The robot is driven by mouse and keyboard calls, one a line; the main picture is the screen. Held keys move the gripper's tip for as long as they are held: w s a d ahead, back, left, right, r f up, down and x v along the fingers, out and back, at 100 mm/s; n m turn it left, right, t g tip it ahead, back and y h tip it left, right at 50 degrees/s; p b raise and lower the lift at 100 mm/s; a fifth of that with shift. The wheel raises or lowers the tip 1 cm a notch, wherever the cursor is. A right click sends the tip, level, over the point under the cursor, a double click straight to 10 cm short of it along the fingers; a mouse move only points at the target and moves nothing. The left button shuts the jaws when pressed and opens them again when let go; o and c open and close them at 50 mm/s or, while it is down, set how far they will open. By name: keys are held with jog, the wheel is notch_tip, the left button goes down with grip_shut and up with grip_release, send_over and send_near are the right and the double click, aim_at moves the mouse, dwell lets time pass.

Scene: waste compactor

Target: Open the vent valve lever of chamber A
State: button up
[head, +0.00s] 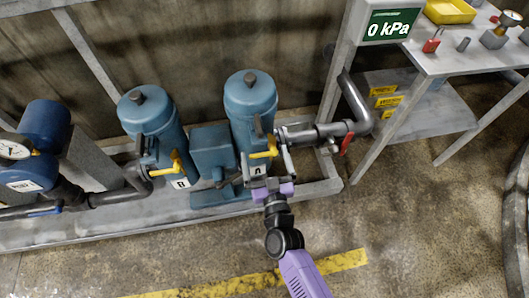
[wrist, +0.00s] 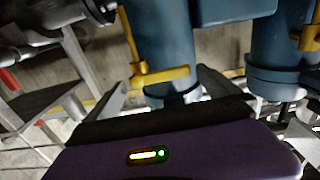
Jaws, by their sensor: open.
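Two blue cylindrical chambers stand on the grey frame, a right one (head: 250,100) and a left one (head: 150,118). Each has a yellow lever: the right chamber's lever (head: 265,153) and the left chamber's lever (head: 178,164). My gripper (head: 269,163) is open and empty at the right chamber's lever. In the wrist view the yellow lever (wrist: 160,76) lies across the gap between the spread fingers of my gripper (wrist: 162,82). Whether they touch it is unclear.
A grey pipe with a red handle (head: 347,143) runs right of the right chamber. A metal table (head: 450,55) with a green 0 kPa display (head: 393,27) stands at the upper right. A blue pump with a gauge (head: 15,148) is at left. The front floor is mostly free.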

jog(key=shift+x, duration=0.85)
jog(key=c, duration=2)
